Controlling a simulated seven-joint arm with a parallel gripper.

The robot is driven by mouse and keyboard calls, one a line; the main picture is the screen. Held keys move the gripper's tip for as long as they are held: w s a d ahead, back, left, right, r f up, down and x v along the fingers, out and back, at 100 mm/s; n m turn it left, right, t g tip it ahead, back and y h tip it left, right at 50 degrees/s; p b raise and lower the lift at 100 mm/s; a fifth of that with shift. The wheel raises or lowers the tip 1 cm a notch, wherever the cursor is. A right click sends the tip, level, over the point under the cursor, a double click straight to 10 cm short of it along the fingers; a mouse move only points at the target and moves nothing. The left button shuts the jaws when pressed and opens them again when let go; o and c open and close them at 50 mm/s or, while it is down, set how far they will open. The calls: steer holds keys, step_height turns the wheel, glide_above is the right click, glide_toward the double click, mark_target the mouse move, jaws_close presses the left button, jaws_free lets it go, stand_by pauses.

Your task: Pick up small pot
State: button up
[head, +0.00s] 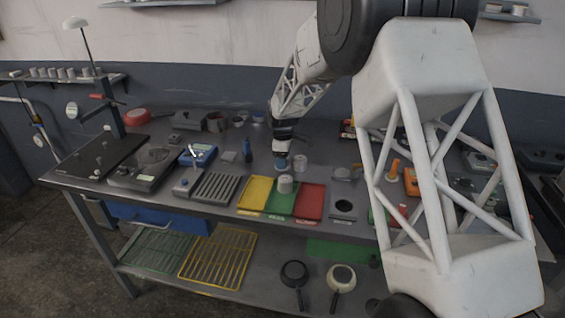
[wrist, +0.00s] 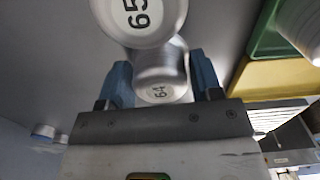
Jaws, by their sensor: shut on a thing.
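My gripper (head: 282,163) is low over the workbench, behind the coloured trays. In the wrist view its blue fingers (wrist: 160,85) are shut on a small silver pot (wrist: 158,70) marked 64. In the head view the fingers hide this pot. A second silver pot (wrist: 140,15), marked 65, is right beside it and overlaps it in the wrist view. It stands just right of my gripper in the head view (head: 300,163). A third pot (head: 285,184) stands on the green tray (head: 281,206). I cannot tell whether the held pot touches the bench.
A yellow tray (head: 252,196) and a red tray (head: 309,203) flank the green one. Two pans (head: 293,272) (head: 342,277) lie on the lower shelf.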

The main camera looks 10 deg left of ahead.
steer(key=shift+r, duration=0.15)
steer(key=shift+r, duration=4.85)
steer(key=shift+d, duration=0.1)
steer(key=shift+m, duration=0.3)
steer(key=s+d+f, duration=0.1)
steer(key=s+d, duration=0.5)
steer(key=d, duration=0.1)
steer(key=s+d+f, duration=0.1)
steer(key=s+d, duration=0.5)
steer(key=d, duration=0.2)
steer(key=s+d+f, duration=0.1)
steer(key=s+d, duration=0.5)
steer(key=d, duration=0.1)
steer(key=shift+d, duration=0.25)
steer(key=shift+f, duration=0.35)
steer(key=shift+f, duration=1.8)
steer(key=shift+f, duration=0.35)
